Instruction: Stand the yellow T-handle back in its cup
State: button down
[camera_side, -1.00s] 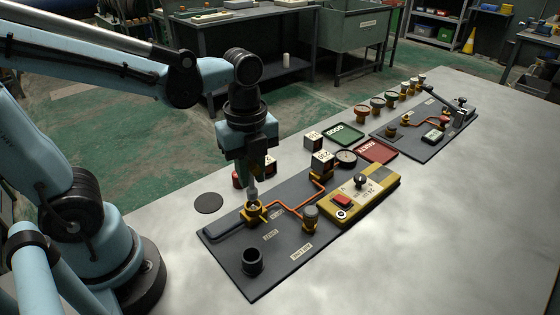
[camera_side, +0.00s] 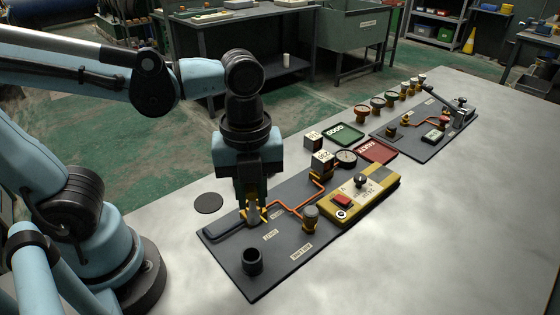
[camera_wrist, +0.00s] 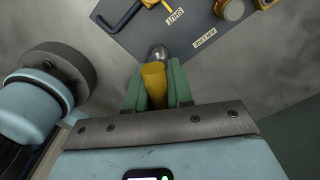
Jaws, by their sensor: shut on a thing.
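The yellow T-handle (camera_wrist: 154,85) is clamped between the green finger pads of my gripper (camera_wrist: 157,92) in the wrist view. Its rounded metal end (camera_wrist: 158,54) sticks out beyond the fingers. In the side view my gripper (camera_side: 253,205) is low over the left part of the dark board, with the T-handle (camera_side: 252,192) pointing down, apart from the cup. The black open cup (camera_side: 252,261) stands at the board's near corner, in front of my gripper, and looks empty. I cannot make out the cup in the wrist view.
The dark board (camera_side: 228,262) carries a yellow valve fitting (camera_side: 263,215) partly behind my gripper, a copper line and a capped port (camera_side: 310,218). A yellow box with a red button (camera_side: 362,200) stands to the right.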

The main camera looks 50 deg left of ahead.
jog(key=shift+s+d+f+m, duration=0.35)
jog(key=shift+s+d+f, duration=0.1)
jog(key=shift+f, duration=0.2)
jog(key=shift+s+d+f+m, duration=0.3)
jog(key=shift+s+d+f, duration=0.15)
jog(key=shift+f, duration=0.25)
jog(key=shift+s+d+f+m, duration=0.4)
jog(key=shift+s+f, duration=0.1)
jog(key=shift+f, duration=0.15)
jog(key=shift+f, duration=1.9)
jog(key=c, duration=0.6)
grip_release()
notch_tip(320, 180, up, 7)
dwell(0.4)
